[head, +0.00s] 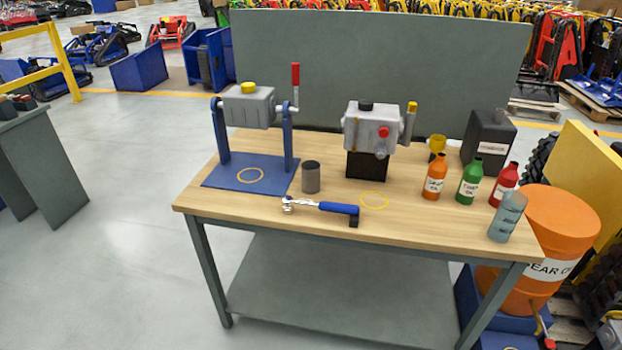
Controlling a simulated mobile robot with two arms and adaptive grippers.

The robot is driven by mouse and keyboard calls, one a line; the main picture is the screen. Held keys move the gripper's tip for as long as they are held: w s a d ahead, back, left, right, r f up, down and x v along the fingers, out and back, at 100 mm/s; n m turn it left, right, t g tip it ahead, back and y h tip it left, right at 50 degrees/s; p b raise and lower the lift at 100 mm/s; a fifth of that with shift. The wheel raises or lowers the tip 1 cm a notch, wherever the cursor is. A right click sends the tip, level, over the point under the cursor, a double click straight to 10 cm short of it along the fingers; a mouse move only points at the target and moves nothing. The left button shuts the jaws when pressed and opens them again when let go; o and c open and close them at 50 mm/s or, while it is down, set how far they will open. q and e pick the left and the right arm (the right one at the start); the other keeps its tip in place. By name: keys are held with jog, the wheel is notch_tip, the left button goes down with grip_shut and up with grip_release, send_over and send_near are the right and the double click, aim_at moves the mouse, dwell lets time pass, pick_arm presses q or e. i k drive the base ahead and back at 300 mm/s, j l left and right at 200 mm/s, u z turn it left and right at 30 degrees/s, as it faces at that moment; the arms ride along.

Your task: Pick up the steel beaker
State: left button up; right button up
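The steel beaker (311,178) is a small grey metallic cylinder. It stands upright on the wooden workbench top (240,207), just right of the blue base plate (217,176) of a stand. The yellow ring marked on that plate is empty, and so is the yellow ring on the bench top to the beaker's right. Neither of my grippers shows in the head view.
A ratchet wrench (335,207) lies in front of the beaker. A grey gearbox on a blue stand (249,106) is behind left, and another gearbox (370,128) behind right. Several bottles and a clear beaker (507,217) stand at the right. Open floor lies front left.

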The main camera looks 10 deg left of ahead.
aim_at(311, 177)
jog(key=i+j, duration=0.15)
jog(key=j, duration=0.25)
jog(key=i+j, duration=0.15)
jog(key=j, duration=0.25)
jog(key=i+j, duration=0.15)
jog(key=j, duration=0.2)
